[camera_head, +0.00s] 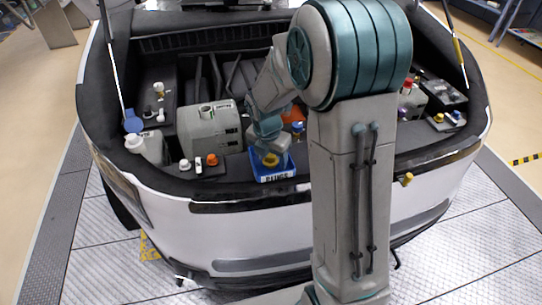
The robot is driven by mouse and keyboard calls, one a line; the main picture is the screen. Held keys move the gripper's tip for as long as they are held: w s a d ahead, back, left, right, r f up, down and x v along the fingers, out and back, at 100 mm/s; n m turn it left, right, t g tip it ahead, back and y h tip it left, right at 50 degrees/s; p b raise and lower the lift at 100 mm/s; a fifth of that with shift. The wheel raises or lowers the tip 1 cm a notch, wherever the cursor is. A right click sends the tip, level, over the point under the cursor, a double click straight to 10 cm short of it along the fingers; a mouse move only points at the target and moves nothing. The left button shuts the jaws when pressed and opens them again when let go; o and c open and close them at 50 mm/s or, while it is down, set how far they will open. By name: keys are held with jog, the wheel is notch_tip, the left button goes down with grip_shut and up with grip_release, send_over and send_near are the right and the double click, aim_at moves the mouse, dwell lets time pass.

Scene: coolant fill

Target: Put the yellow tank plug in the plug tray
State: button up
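The plug tray (274,177) is a small blue box with a "PLUGS" label on its front wall, on the front ledge of the open engine bay. The yellow tank plug (271,160) shows at the tray's opening, right under my gripper (268,150). My gripper points down over the tray. Its fingers are too small and too hidden by my own arm to tell whether they are open, or whether they touch the plug. I cannot tell whether the plug rests on the tray floor.
A grey tank (210,128) with an open-looking neck stands left of the tray. A white-capped jug (147,146) is farther left. Small white and orange caps (211,160) lie on the ledge beside the tray. A dark battery-like box (440,95) is at the right. My arm hides the middle right.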

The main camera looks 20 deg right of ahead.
aim_at(268, 164)
jog(key=shift+r, duration=0.1)
notch_tip(268, 164, up, 11)
jog(key=s+a, duration=0.1)
jog(key=s+r+m+t+y, duration=0.1)
jog(key=s+r+m, duration=0.1)
jog(key=s+m, duration=1.7)
jog(key=d+m, duration=0.1)
jog(key=m, duration=0.7)
jog(key=shift+s+r+t, duration=0.2)
jog(key=shift+s+t, duration=0.15)
jog(key=shift+t, duration=0.05)
jog(key=shift+d, duration=0.1)
